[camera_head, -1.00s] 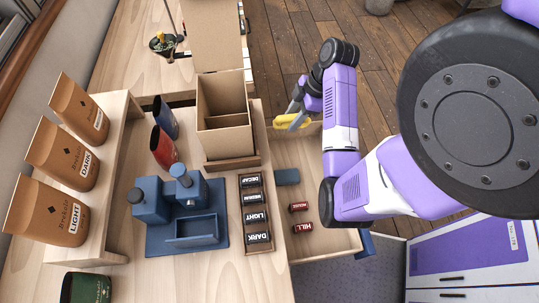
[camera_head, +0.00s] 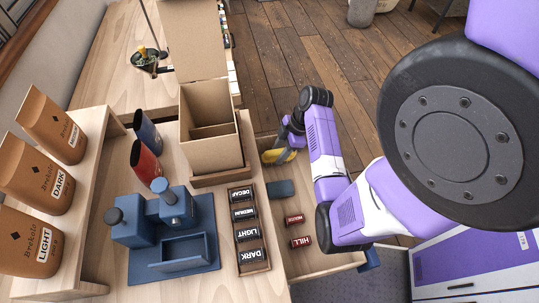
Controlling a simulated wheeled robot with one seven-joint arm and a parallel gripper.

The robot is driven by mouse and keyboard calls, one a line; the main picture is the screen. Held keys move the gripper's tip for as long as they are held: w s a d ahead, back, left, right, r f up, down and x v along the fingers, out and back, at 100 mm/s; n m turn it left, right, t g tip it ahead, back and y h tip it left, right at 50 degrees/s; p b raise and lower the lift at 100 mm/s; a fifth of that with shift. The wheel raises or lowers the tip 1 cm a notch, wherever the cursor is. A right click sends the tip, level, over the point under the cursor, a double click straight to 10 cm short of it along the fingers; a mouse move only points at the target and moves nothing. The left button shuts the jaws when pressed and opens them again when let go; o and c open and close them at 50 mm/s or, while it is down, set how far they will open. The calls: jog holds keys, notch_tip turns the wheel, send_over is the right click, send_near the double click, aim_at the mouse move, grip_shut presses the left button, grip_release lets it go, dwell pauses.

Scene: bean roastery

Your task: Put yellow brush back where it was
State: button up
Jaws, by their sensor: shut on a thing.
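The yellow brush (camera_head: 279,156) is in my gripper (camera_head: 287,149) in the head view. My gripper is shut on it, and the fingers hide part of it. The brush is at the far end of the open drawer (camera_head: 325,262), just right of the cardboard box. I cannot tell whether it touches the drawer floor.
The drawer also holds a dark blue block (camera_head: 281,189) and two small red labelled pieces, one marked HILL (camera_head: 301,242). The open cardboard box (camera_head: 208,150) stands left of the brush. A rack of dark labels (camera_head: 249,235) lies on the counter. The drawer's middle has bare floor.

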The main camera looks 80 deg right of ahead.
aim_at(271, 152)
jog(key=w, duration=0.1)
jog(key=w+a+p, duration=0.1)
jog(key=w, duration=0.1)
jog(key=shift+a+r, duration=0.1)
jog(key=shift+r, duration=0.1)
jog(key=shift+w+a+f, duration=0.1)
jog(key=shift+w+f, duration=0.05)
jog(key=shift+f, duration=0.6)
jog(key=shift+f, duration=0.1)
jog(key=o, duration=1.3)
jog(key=v, duration=1.2)
